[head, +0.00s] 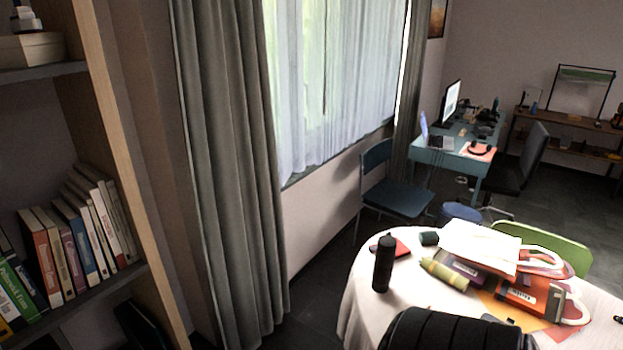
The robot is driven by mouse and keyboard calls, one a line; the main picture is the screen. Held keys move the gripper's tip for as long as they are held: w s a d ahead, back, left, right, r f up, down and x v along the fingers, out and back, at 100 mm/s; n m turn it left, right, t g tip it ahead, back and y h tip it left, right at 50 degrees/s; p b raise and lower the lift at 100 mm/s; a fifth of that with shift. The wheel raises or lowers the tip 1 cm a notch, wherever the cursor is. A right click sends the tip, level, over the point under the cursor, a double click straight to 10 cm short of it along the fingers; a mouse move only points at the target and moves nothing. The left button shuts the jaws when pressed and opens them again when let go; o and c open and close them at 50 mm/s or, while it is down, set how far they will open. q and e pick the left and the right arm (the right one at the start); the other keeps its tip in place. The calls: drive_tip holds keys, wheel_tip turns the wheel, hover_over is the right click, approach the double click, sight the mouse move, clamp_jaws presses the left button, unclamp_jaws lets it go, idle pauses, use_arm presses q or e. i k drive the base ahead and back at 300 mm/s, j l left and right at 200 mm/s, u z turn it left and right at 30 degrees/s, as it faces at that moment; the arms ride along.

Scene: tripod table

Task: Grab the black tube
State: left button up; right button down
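The black tube (383,264) stands upright near the left edge of the round table with a white cloth (361,305). It looks like a dark cylinder with a narrower top. Nothing touches it that I can see. Neither of my grippers is in the head view.
A red item (402,247), a small black box (429,238), a yellow-green roll (444,274), and papers and bags (480,245) lie beside it. A large black ribbed object (455,332) is in front. A bookshelf (125,150) stands at left; chairs and a desk are behind.

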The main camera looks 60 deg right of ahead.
sight(384, 266)
drive_tip(key=z, duration=2.35)
drive_tip(key=i+j+z, duration=0.15)
drive_tip(key=i, duration=0.15)
drive_tip(key=i+z, duration=0.15)
drive_tip(key=i, duration=0.15)
